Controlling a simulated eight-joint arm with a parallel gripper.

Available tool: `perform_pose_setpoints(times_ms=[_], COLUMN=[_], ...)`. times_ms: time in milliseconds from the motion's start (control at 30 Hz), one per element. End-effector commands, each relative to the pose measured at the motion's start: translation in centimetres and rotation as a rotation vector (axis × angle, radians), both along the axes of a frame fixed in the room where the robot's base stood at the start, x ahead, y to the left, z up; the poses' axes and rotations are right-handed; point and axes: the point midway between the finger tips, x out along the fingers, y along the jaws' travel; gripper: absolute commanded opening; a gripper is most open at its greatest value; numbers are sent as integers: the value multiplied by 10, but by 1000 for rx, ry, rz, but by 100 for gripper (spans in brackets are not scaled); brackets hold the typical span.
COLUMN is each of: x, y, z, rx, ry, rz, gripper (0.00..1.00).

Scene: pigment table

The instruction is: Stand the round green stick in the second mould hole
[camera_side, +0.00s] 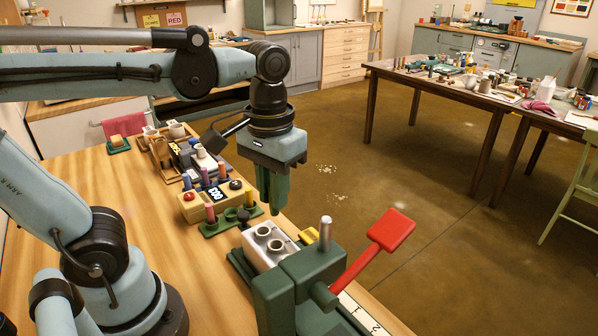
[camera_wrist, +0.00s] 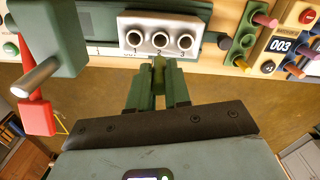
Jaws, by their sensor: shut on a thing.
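My gripper (camera_side: 273,195) points down above the table's right edge, beside and above the silver mould (camera_side: 262,262). In the wrist view my gripper (camera_wrist: 158,98) is shut on the round green stick (camera_wrist: 158,63), whose end shows between the fingertips. In that view the mould (camera_wrist: 147,21) has three round holes in a row, marked 1, 2 and 3. The stick's end lines up with the second hole (camera_wrist: 159,41), just short of it in the picture. I cannot tell its height over the hole. In the side view the fingers largely hide the stick.
A green press (camera_side: 310,270) with a red-handled lever (camera_side: 391,231) stands close by the mould. A green rack (camera_side: 215,229) with coloured sticks and a yellow box (camera_side: 190,208) reading 003 stand behind. Open floor lies right of the table edge.

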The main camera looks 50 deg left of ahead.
Motion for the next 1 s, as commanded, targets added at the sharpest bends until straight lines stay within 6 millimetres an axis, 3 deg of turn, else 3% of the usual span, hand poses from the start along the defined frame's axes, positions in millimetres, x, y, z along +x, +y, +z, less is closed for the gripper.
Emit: perform_pose_setpoints(times_ms=[1000], x=[0], y=[0], z=[-74], rx=[0], ry=[0], rz=[-1], gripper=[0])
